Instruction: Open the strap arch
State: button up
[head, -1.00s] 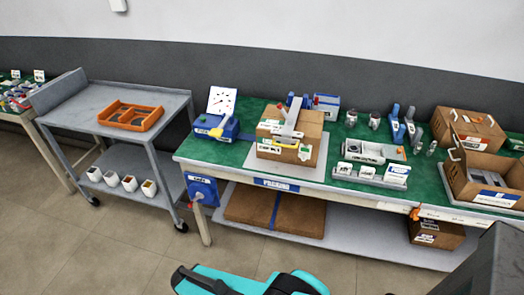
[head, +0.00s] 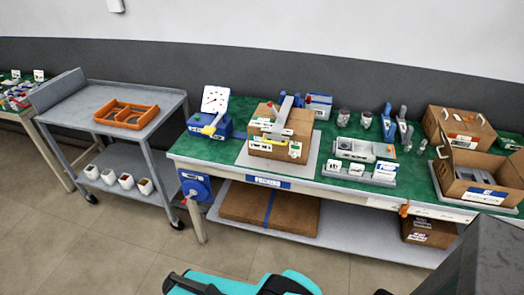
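A cardboard box (head: 295,124) stands on a pale plate on the green bench. A slanting grey bar (head: 283,114) shows at the top of the box and may be the strap arch; I cannot tell whether it is open or shut. A yellow strip (head: 264,141) crosses the box front near the bar's lower end. Blue parts (head: 296,99) stand behind the box. My gripper is not identifiable in view; only teal and black parts of my body show at the bottom edge, well apart from the bench.
A blue device with a white dial (head: 214,101) stands left of the box. A grey cart (head: 95,96) with an orange tray (head: 126,116) is at left. The floor before the bench is clear.

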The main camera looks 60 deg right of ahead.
aim_at(277, 130)
jog(key=z, duration=0.2)
jog(key=k, duration=1.3)
jog(key=z, duration=0.3)
jog(key=i, duration=0.75)
